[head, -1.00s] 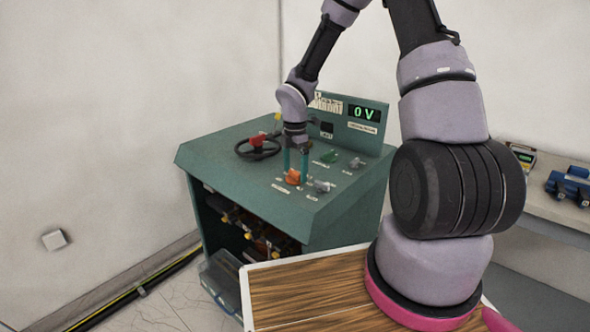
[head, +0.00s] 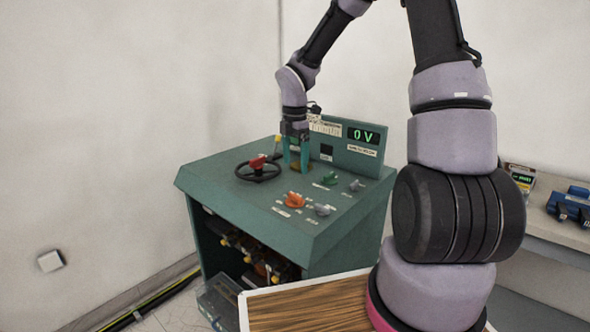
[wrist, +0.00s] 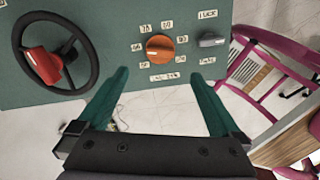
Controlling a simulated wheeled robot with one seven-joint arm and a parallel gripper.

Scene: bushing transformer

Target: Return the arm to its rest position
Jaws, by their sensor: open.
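My gripper (head: 294,168) is open and empty, its two teal fingers pointing down over the green control console (head: 215,185). In the head view it shows above and behind the orange knob (head: 294,200), apart from it. In the wrist view the spread fingers (wrist: 160,76) have nothing between their tips, and the orange knob (wrist: 160,47) shows beyond them. My arm reaches from its base at the right, up and over to the console.
A black handwheel with a red hub (head: 258,168) stands left of the gripper. A grey knob (head: 321,209) and green knob (head: 330,178) are to the right. The raised display (head: 364,136) reads 0 V. A magenta frame (wrist: 262,62) shows at right in the wrist view.

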